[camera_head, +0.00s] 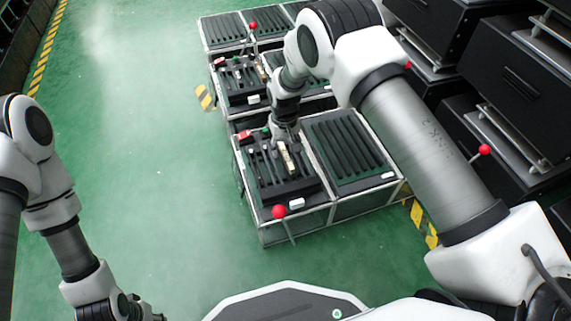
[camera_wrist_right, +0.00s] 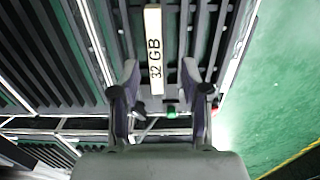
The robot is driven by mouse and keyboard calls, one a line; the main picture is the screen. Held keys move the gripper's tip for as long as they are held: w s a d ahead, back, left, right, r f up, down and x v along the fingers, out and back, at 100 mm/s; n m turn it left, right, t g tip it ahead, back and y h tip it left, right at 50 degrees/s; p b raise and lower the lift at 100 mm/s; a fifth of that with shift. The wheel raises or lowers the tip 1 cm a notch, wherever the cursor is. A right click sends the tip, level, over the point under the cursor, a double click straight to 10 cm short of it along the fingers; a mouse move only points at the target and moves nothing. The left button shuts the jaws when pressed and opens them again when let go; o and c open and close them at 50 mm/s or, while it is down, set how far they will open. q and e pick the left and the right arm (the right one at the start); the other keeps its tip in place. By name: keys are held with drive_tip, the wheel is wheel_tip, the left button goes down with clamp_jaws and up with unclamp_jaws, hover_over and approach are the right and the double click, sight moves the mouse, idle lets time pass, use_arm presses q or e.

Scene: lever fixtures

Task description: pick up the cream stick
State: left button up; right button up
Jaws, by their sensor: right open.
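The cream stick (camera_wrist_right: 153,28), marked "32 GB", lies in a slot of the dark slotted fixture. It also shows in the head view (camera_head: 285,158), just below my right gripper. My right gripper (camera_wrist_right: 160,72) is open in the wrist view, with one finger on each side of the stick's lower end and nothing visibly gripped. I cannot tell how far the fingertips are above it. In the head view the right gripper (camera_head: 284,138) is small and partly covers the stick's far end. My left arm comes in at the left, with its gripper (camera_head: 150,314) cut off by the bottom edge.
A red-knobbed lever (camera_head: 279,211) stands at the fixture's near corner. Another slotted panel (camera_head: 343,145) is to its right, and more fixtures stand behind. A green piece (camera_wrist_right: 171,112) is near the stick. Dark cabinets (camera_head: 500,75) crowd the right. Green floor (camera_head: 150,180) is clear on the left.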

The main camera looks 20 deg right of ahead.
sight(286, 155)
drive_tip(key=f+b, duration=0.2)
drive_tip(key=f, duration=0.1)
drive_tip(key=f+b, duration=0.1)
drive_tip(key=f, duration=0.1)
drive_tip(key=shift+d, duration=0.25)
drive_tip(key=shift+r, duration=0.25)
clamp_jaws()
